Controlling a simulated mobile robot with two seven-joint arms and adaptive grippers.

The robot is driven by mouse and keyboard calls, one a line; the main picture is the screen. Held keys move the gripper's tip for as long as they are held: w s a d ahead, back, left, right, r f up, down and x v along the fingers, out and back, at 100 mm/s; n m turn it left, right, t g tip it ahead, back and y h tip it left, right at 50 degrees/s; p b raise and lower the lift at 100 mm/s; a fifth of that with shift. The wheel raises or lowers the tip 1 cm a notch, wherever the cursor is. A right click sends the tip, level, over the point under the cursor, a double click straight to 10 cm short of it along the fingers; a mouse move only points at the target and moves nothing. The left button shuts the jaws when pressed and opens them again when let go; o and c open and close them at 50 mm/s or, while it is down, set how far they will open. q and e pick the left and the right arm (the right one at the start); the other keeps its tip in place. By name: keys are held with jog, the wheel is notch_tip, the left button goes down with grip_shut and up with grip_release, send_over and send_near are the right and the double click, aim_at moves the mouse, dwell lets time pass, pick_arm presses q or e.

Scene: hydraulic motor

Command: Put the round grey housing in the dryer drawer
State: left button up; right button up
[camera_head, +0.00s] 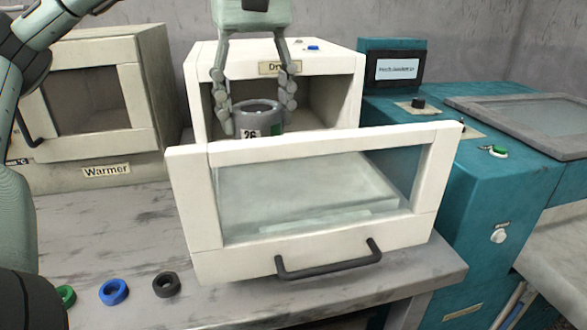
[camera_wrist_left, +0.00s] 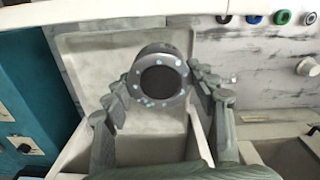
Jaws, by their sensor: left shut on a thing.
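The round grey housing (camera_head: 258,110) has dark openings and a label reading 26. My left gripper (camera_head: 257,120) is shut on it, one finger on each side, and holds it from above at the back of the dryer drawer. The dryer drawer (camera_head: 315,150) is pulled out, with a white frame, a glass front and a dark handle. In the left wrist view the housing (camera_wrist_left: 160,76) sits between the fingers (camera_wrist_left: 162,98), with the pale drawer floor (camera_wrist_left: 85,65) behind it. I cannot tell whether the housing touches the floor. My right gripper is not in view.
The dryer body (camera_head: 335,85) stands behind the drawer. A warmer (camera_head: 105,120) is at the left and a teal machine (camera_head: 490,200) at the right. Green, blue (camera_head: 114,292) and black (camera_head: 166,284) rings lie on the bench (camera_head: 110,225) at front left.

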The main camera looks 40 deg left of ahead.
aim_at(254, 112)
pick_arm(q)
jog(key=f, duration=0.3)
jog(key=shift+s+f, duration=0.2)
jog(key=w+f, duration=0.2)
jog(key=w, duration=0.1)
jog(key=w+f+b, duration=0.1)
jog(key=w+f, duration=0.1)
jog(key=w, duration=0.2)
jog(key=w+a+f, duration=0.1)
jog(key=w+f, duration=0.1)
jog(key=w, duration=0.2)
jog(key=shift+w+f, duration=0.1)
jog(key=shift+f, duration=0.3)
jog(key=shift+w+f, duration=0.15)
notch_tip(254, 112, down, 3)
jog(key=shift+r+b, duration=0.2)
jog(key=shift+b, duration=0.55)
jog(key=shift+a+f, duration=0.1)
jog(key=shift+f, duration=0.5)
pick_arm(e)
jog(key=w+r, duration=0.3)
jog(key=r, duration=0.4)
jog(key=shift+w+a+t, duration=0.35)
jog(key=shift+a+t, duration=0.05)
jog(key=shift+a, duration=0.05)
pick_arm(q)
jog(key=shift+f, duration=0.2)
jog(key=o, duration=1.5)
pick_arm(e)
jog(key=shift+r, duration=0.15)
